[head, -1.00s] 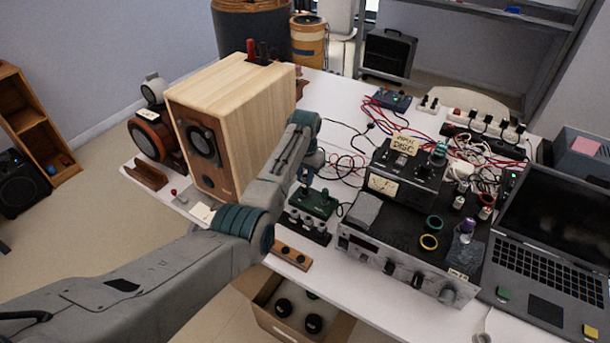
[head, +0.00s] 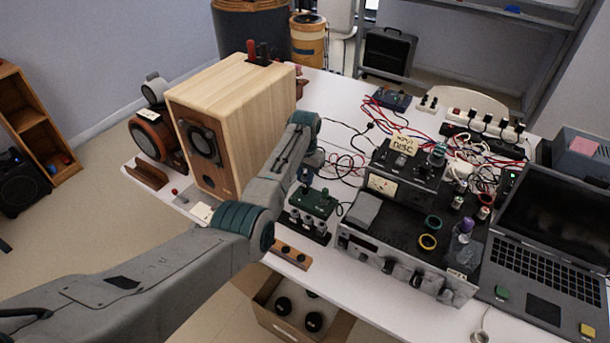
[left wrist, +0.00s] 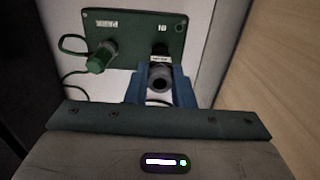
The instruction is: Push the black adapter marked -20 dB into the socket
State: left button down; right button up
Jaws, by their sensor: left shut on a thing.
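The black adapter (left wrist: 160,76) is between the blue fingers of my left gripper (left wrist: 158,92) in the left wrist view, its round end facing the camera. A white label shows on its far part, but I cannot read it. The gripper is shut on it. Beyond it is a green panel (left wrist: 128,32) marked IN, with a dark socket (left wrist: 160,47) below that mark. The adapter lines up with the socket; how far it sits in is hidden. In the head view my left gripper (head: 304,180) is over the green box (head: 314,201), its fingers unclear. My right gripper is not in view.
A green cap (left wrist: 101,59) on a tether sits left of the socket. The wooden speaker (head: 235,120) stands close left of my arm. The amplifier (head: 405,262) and meter box (head: 390,188) are to the right, with loose red cables (head: 345,165) behind.

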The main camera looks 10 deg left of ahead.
pick_arm(q)
jog(key=shift+f+b, duration=0.6)
jog(key=shift+f, duration=0.35)
jog(key=c, duration=1.2)
grip_release()
jog(key=shift+o, duration=0.2)
jog(key=shift+r+p, duration=3.8)
jog(key=shift+p, duration=0.15)
jog(key=shift+f, duration=0.1)
